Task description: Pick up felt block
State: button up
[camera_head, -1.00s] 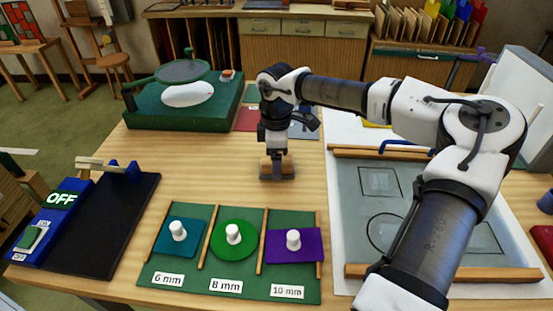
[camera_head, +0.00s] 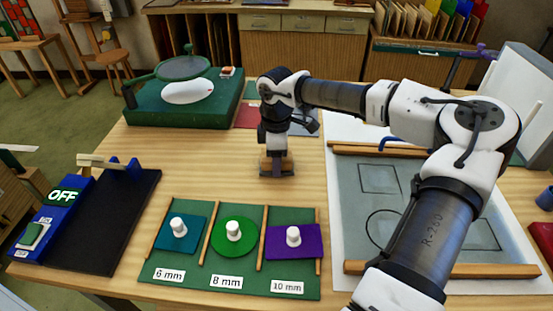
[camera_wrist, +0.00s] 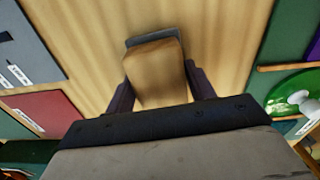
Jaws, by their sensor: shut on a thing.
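The felt block (camera_head: 281,170) is a small wooden block with a grey felt layer on its underside. It sits on or just above the bench in the middle of the head view; I cannot tell which. My gripper (camera_head: 277,158) points down over it, with its fingers at the block's sides. In the wrist view the block (camera_wrist: 155,75) shows its wooden top and a strip of grey felt (camera_wrist: 152,38) at its far end. My gripper (camera_wrist: 158,88) is shut on it, one dark finger on each side.
A green tray (camera_head: 300,205) in front holds teal, green and purple glass pieces with white knobs. A leaded panel board (camera_head: 415,185) lies to the right. A dark machine marked OFF (camera_head: 100,220) is at left. A green stand (camera_head: 175,112) is behind left. Bare bench surrounds the block.

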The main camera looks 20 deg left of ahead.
jog(key=shift+r, duration=0.1)
notch_tip(320, 180, up, 20)
jog(key=b, duration=0.4)
jog(key=o, duration=0.4)
jog(key=shift+c, duration=1.2)
jog(key=shift+f, duration=0.2)
